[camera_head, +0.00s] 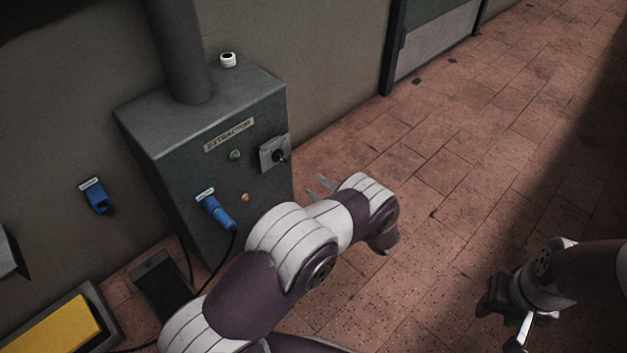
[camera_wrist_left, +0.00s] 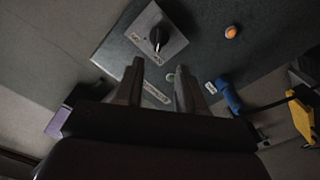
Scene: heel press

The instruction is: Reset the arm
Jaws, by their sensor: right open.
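My left gripper (camera_head: 320,187) is partly hidden behind its own arm, near the right side of a grey box labelled EXTRACTOR (camera_head: 180,150). Its two fingers are apart and empty in the left wrist view (camera_wrist_left: 158,90). A black rotary knob on a light plate (camera_head: 268,156) is on the box front and shows beyond the fingers in the wrist view (camera_wrist_left: 158,38); no contact is visible. My right gripper (camera_head: 522,333) is open at the lower right, over the floor, its fingers only partly visible.
The box carries a green button (camera_head: 235,155), an orange light (camera_head: 245,197) and a blue plug (camera_head: 216,212) with a black cable. A blue wall socket (camera_head: 97,197), a dark floor pad (camera_head: 161,287) and a yellow pad (camera_head: 55,335) are left. The tiled floor at right is clear.

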